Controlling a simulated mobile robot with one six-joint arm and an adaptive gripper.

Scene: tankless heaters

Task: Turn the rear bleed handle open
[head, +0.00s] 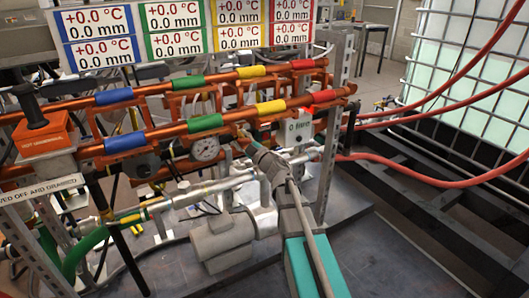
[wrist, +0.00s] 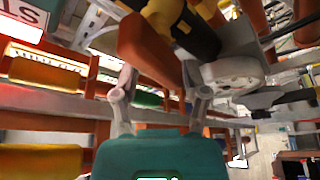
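My gripper (head: 245,143) reaches in from the lower right in the head view, its tip close to the front orange pipe and right of a round gauge. In the wrist view my gripper (wrist: 165,80) has its two grey fingers spread apart. An orange-red, bar-shaped handle (wrist: 150,45) lies just beyond and partly between the fingertips, tilted across the picture. Contact cannot be told. A dark fitting with a yellow band stands behind it. I cannot tell for sure whether this is the rear bleed handle. In the head view the handle is not clearly visible near my gripper.
Two orange pipes with coloured bands, the rear (head: 215,80) and the front (head: 165,132), run across the rack. A gauge (head: 205,148) sits left of my gripper. A grey motor (head: 222,240) is below. Red hoses (head: 440,183) and a caged white tank (head: 470,60) are at right.

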